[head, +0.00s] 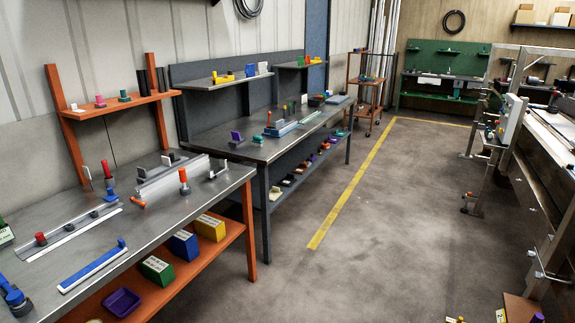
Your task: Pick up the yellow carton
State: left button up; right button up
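The yellow carton (210,228) has a white label on top. It stands on the orange lower shelf (176,277) of the near workbench, at the right end of a row of cartons. A blue carton (184,245) is just left of it, and a green carton (157,270) is farther left and nearer. The bench top overhangs the shelf above the carton. Neither of my grippers is in view.
An orange bench leg (249,232) stands right of the yellow carton. A purple tray (122,302) lies on the same shelf. Tools lie on the bench top (150,220). The floor (375,210) is open between the benches and the conveyor frame (545,160) on the right.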

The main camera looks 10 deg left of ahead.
aim_at(212, 229)
jog(key=i+l+u, duration=0.1)
jog(key=i+u, duration=0.3)
jog(key=i+l+u, duration=0.2)
jog(key=u, duration=0.25)
jog(key=i+l+u, duration=0.55)
jog(key=u, duration=0.3)
jog(key=i+l+u, duration=0.1)
jog(key=l+u, duration=0.3)
jog(key=l, duration=0.15)
